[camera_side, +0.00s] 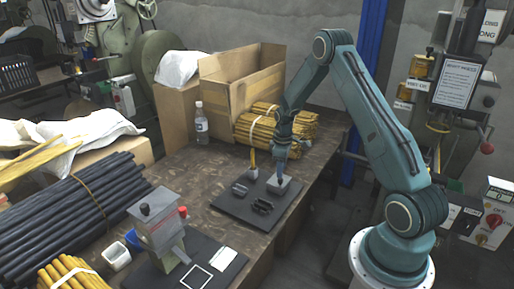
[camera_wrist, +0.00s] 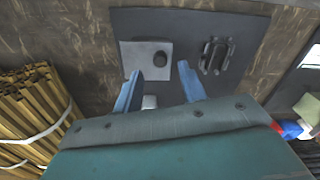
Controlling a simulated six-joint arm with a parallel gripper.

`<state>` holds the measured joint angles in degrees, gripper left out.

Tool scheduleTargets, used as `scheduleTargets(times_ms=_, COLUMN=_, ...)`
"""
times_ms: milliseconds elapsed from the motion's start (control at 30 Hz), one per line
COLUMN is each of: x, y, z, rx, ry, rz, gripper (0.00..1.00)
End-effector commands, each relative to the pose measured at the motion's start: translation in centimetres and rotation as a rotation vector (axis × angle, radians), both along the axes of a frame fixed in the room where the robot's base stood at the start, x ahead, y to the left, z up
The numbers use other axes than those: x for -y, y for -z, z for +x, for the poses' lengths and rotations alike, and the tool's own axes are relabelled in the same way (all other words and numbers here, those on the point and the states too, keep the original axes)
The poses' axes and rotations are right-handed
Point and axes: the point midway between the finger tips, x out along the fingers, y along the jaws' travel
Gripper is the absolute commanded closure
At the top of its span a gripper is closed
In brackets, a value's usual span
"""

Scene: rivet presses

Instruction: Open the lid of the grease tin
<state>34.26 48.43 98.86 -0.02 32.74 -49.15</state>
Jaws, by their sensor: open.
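The grease tin (camera_side: 279,185) appears to be the small grey square box on the dark mat (camera_side: 230,212). In the wrist view its flat lid (camera_wrist: 135,53) looks shut, with a round black knob (camera_wrist: 160,58). My gripper (camera_side: 280,177) points down right over the tin and hides part of it in the side view. In the wrist view my gripper (camera_wrist: 158,70) is open, its two blue fingers apart, with the knob a little beyond the gap between the tips. Nothing is between the fingers. I cannot tell whether the tips touch the lid.
A yellow-handled item (camera_side: 253,160) stands behind. Yellow rods (camera_side: 290,125), a bottle (camera_side: 201,122) and a cardboard box (camera_side: 230,95) are farther back. A press (camera_side: 158,225) stands front left.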

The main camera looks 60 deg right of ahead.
Motion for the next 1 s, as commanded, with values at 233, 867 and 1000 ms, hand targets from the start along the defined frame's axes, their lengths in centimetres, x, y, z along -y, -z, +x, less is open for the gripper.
scheduleTargets(times_ms=233, x=0.0, y=3.0, z=0.0, rx=-0.001, ry=0.000, rz=0.001, gripper=0.59)
scheduleTargets(times_ms=867, x=0.0, y=4.3, z=0.0, rx=0.001, ry=0.000, rz=-0.001, gripper=0.79)
scheduleTargets(times_ms=1000, x=0.0, y=4.3, z=0.0, rx=0.001, ry=0.000, rz=-0.001, gripper=1.00)
